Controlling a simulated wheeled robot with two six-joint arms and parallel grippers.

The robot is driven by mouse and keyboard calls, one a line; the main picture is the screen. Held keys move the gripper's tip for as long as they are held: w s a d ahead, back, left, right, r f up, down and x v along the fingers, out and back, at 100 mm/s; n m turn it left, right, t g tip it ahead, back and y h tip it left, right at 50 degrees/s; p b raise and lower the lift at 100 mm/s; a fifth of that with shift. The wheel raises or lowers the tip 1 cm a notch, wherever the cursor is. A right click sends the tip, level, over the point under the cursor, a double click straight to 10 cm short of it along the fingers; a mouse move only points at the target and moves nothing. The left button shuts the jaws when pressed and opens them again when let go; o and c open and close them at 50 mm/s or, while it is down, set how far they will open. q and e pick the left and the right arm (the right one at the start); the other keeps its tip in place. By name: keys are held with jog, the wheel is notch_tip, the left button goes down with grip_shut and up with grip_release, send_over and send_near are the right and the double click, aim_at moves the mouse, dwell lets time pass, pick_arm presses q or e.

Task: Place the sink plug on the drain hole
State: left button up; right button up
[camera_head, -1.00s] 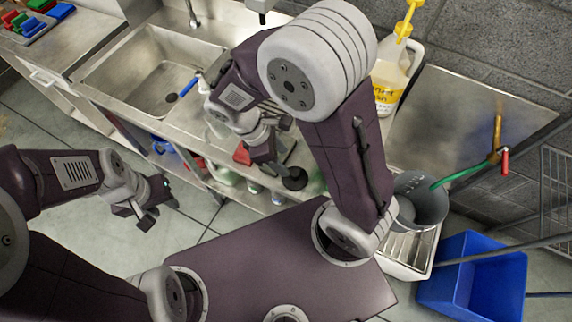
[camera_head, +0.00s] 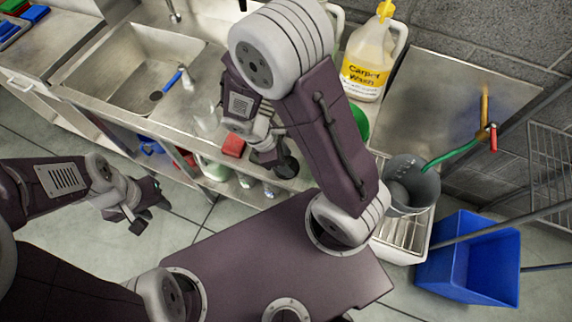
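The drain hole (camera_head: 156,97) looks like a small dark round spot on the floor of the steel sink basin (camera_head: 125,75) at upper left. My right gripper (camera_head: 277,158) hangs at the front edge of the counter, right of the basin. It appears shut on a dark round disc, the sink plug (camera_head: 287,168); the grip itself is partly hidden. The plug is well away from the drain hole. My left gripper (camera_head: 128,219) is empty over the floor, in front of the counter, with its fingers apart.
A blue-handled tool (camera_head: 173,79) lies in the basin by the drain hole. A clear glass (camera_head: 205,119) and a red block (camera_head: 233,146) are near my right gripper. A yellow-labelled jug (camera_head: 368,65) stands behind my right arm. A grey bucket (camera_head: 412,185) and blue bin (camera_head: 470,265) are at right.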

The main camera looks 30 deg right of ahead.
aim_at(286, 160)
jog(key=shift+s+r, duration=0.1)
jog(key=shift+s, duration=0.05)
jog(key=c, duration=0.4)
grip_shut()
notch_tip(286, 160, up, 9)
jog(key=shift+r+p, duration=0.1)
jog(key=shift+p, duration=1.05)
jog(key=shift+r, duration=0.4)
